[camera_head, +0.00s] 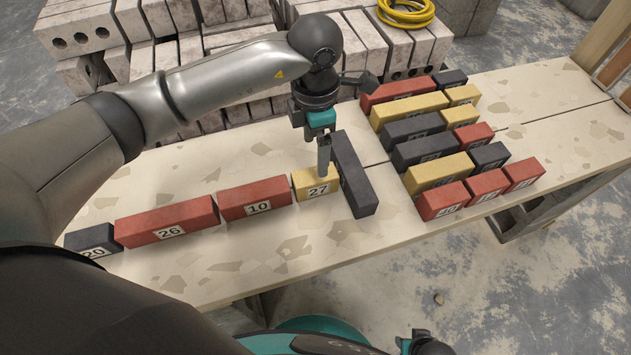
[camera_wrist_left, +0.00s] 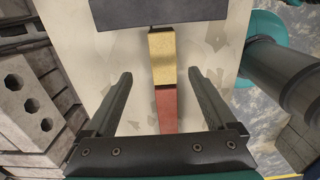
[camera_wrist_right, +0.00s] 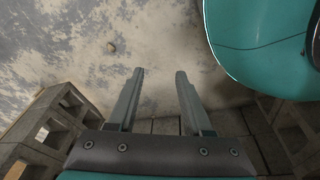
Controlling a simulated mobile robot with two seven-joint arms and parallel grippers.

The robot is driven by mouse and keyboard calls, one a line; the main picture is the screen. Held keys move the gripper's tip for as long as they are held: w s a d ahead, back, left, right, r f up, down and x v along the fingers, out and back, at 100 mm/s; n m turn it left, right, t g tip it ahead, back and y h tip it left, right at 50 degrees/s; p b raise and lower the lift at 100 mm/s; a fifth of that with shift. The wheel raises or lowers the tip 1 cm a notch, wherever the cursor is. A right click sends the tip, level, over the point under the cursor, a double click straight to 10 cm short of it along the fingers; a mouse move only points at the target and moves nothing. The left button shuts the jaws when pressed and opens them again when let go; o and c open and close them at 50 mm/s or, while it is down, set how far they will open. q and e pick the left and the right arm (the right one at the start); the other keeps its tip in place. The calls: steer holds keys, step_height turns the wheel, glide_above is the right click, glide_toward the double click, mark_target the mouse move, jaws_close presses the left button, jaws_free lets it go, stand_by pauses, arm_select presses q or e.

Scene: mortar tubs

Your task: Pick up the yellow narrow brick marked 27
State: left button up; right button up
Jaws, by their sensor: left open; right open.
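The yellow narrow brick marked 27 (camera_head: 317,188) lies on the table at the right end of a row, its number facing me. A red brick marked 10 (camera_head: 256,201) lies against its left end. A long dark brick (camera_head: 356,185) lies crosswise by its right end. My left gripper (camera_head: 324,160) is above the yellow brick, open and empty. In the left wrist view, the yellow brick (camera_wrist_left: 162,57) shows between the lines of the open fingers (camera_wrist_left: 159,76), beyond them. My right gripper (camera_wrist_right: 160,75) is open and empty, pointing at the floor off the table's front.
A longer red brick 26 (camera_head: 168,222) and a dark brick 20 (camera_head: 92,241) continue the row leftward. Stacked rows of red, yellow and dark bricks (camera_head: 440,172) stand to the right. Pale hollow blocks (camera_head: 85,38) are behind. The table front (camera_head: 300,250) is clear.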

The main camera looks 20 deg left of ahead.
mark_target(315, 175)
arm_select(q)
step_height(315, 175, down, 4)
steer(key=shift+r+b, duration=0.1)
steer(key=shift+b, duration=0.5)
steer(key=shift+s+f+b, duration=0.2)
steer(key=shift+f+b, duration=0.25)
steer(key=shift+f, duration=0.7)
steer(key=shift+s+f+b, duration=0.15)
steer(key=shift+f+b, duration=0.2)
steer(key=shift+f, duration=0.4)
steer(key=shift+f+b, duration=0.35)
steer(key=shift+f, duration=0.65)
arm_select(e)
steer(key=w+a+r, duration=0.3)
steer(key=w+r, duration=0.1)
steer(key=r, duration=0.2)
steer(key=shift+r, duration=0.2)
arm_select(q)
steer(key=shift+c, duration=0.2)
jaws_close()
steer(key=shift+r, duration=0.1)
